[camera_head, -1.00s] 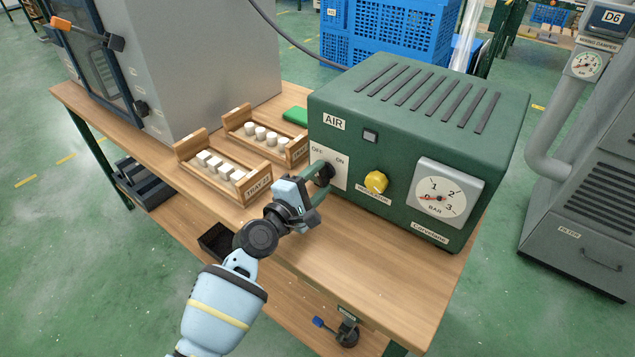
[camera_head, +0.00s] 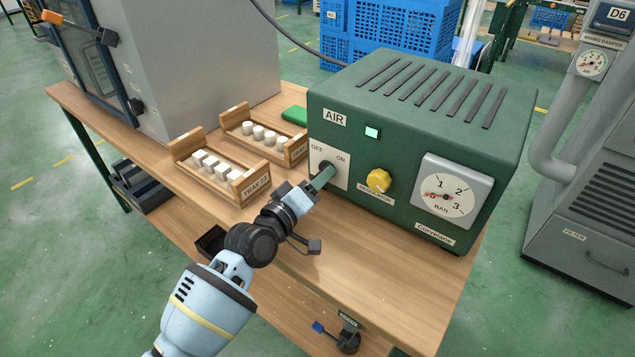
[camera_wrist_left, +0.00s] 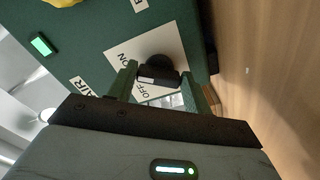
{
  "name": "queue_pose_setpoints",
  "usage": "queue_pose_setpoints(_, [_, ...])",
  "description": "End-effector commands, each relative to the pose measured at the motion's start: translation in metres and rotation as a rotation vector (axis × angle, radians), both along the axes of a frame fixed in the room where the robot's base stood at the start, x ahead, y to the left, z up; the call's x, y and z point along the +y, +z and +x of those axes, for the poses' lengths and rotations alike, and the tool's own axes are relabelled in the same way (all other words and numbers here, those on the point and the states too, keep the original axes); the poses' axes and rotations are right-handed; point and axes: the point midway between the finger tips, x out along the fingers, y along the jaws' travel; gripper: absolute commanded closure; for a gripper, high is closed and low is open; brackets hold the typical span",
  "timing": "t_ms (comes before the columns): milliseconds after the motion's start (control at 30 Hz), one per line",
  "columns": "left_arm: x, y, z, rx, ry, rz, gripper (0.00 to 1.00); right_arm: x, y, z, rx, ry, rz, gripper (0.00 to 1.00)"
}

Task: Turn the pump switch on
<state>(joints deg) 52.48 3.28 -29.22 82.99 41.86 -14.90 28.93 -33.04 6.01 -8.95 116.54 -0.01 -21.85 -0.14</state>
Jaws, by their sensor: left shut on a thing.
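The pump unit is a dark green box (camera_head: 400,120) labelled AIR, on the wooden bench. On its front is a white switch plate (camera_head: 343,176) marked OFF and ON, with a black rotary knob. My left gripper (camera_head: 320,180) reaches the plate from the lower left and largely hides the knob in the head view. In the left wrist view the knob (camera_wrist_left: 158,66) sits between the two green fingers, which are shut on it. A small indicator (camera_head: 372,133) above the plate is lit pale green; it also glows in the wrist view (camera_wrist_left: 41,45). My right gripper is not in view.
A yellow regulator knob (camera_head: 379,181) and a pressure gauge (camera_head: 452,193) sit right of the switch. Two wooden trays (camera_head: 222,182) (camera_head: 262,137) with white pieces stand to the left, near a grey cabinet (camera_head: 205,60). The bench front is clear.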

Motion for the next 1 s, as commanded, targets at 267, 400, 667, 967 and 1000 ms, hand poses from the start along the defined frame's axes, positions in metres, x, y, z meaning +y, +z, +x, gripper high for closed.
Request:
queue_pose_setpoints(267, [0.0011, -0.0014, 0.0004, -0.080, 0.000, 0.112, 0.73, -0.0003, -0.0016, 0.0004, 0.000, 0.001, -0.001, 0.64])
queue_pose_setpoints(400, [0.0011, -0.0014, 0.0004, -0.101, 0.001, 0.140, 0.73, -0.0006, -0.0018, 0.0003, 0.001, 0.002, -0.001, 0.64])
queue_pose_setpoints(667, [0.0011, -0.0014, 0.0004, -0.113, 0.001, 0.157, 0.73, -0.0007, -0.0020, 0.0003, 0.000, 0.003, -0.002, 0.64])
queue_pose_setpoints(967, [0.0012, -0.0013, 0.0005, -0.113, 0.001, 0.159, 0.46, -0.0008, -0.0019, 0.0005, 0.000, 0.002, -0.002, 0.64])
queue_pose_setpoints(1000, [0.0012, -0.0013, 0.0005, -0.113, 0.001, 0.157, 0.41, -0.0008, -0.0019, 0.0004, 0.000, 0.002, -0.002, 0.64])
